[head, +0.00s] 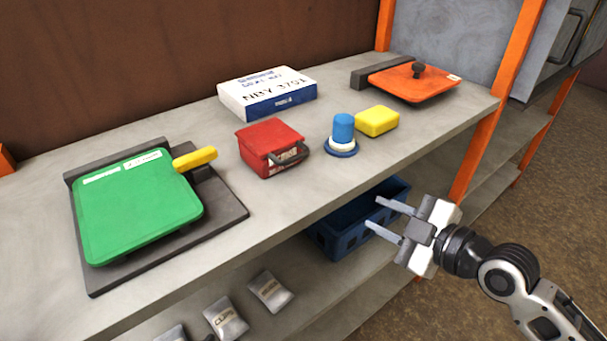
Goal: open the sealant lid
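A green lid (137,205) with a yellow handle (195,159) lies over a dark grey base (225,208) at the left of the shelf top. My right gripper (372,211) is open and empty, in front of the shelf's front edge, apart from both lids. My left gripper is not in view.
Between the lids stand a red box (268,146) with a dark handle, a white-and-blue carton (267,92), a blue-topped cylinder (343,128) and a yellow block (377,122). A blue crate (350,240) and several grey packets (270,291) are on the lower shelf. An orange post (478,142) stands at right.

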